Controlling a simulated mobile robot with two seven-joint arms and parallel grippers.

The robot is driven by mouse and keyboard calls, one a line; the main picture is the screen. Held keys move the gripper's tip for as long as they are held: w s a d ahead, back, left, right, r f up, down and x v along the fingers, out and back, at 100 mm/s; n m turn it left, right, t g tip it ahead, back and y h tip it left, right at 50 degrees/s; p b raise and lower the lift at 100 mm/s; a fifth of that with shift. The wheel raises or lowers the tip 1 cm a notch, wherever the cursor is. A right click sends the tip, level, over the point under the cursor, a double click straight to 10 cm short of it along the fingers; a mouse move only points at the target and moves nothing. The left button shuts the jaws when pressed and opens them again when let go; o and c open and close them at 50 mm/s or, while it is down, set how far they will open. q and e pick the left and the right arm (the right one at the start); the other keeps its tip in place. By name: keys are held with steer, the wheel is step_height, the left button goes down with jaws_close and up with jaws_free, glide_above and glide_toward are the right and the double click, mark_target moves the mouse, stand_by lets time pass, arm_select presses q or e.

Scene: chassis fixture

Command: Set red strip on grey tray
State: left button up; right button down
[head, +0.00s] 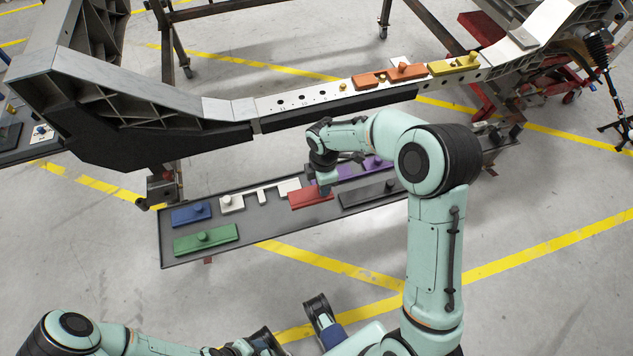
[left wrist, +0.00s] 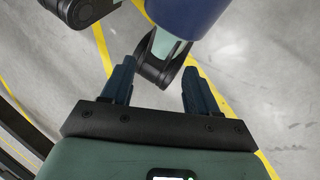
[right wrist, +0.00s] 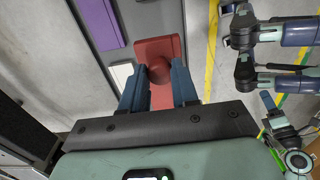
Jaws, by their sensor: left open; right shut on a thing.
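The red strip (head: 312,196) is a flat bar with a round knob, over the middle of the long grey tray (head: 262,222). My right gripper (right wrist: 158,80) is shut on its knob; the strip (right wrist: 150,47) shows beyond the fingers in the right wrist view. In the head view my right arm hides part of it. I cannot tell whether the strip touches the tray floor or hangs just above it. My left gripper (left wrist: 158,76) is open and empty, low over the floor, away from the tray.
The tray also holds a blue strip (head: 190,215), a green strip (head: 206,240), white pieces (head: 232,204), a purple strip (head: 350,170) and a dark grey strip (head: 366,194). Behind it, a pale chassis beam (head: 300,98) carries orange (head: 388,77) and yellow (head: 453,66) strips.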

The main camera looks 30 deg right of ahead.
steer(key=shift+f+b, duration=1.6)
steer(key=shift+f, duration=0.45)
arm_select(q)
steer(key=w+a+f+t+b, duration=0.1)
steer(key=w+f, duration=0.3)
steer(key=shift+a+f+t+y, duration=0.2)
steer(key=shift+f+t+y, duration=0.1)
steer(key=shift+f, duration=0.1)
arm_select(e)
steer(key=shift+f, duration=1.45)
arm_select(q)
steer(key=shift+r, duration=0.45)
steer(key=shift+s+f+b, duration=0.1)
steer(key=shift+f+b, duration=0.6)
steer(key=shift+f, duration=0.3)
arm_select(e)
steer(key=shift+f, duration=1.4)
steer(key=c, duration=0.8)
jaws_free()
arm_select(q)
steer(key=shift+a, duration=0.1)
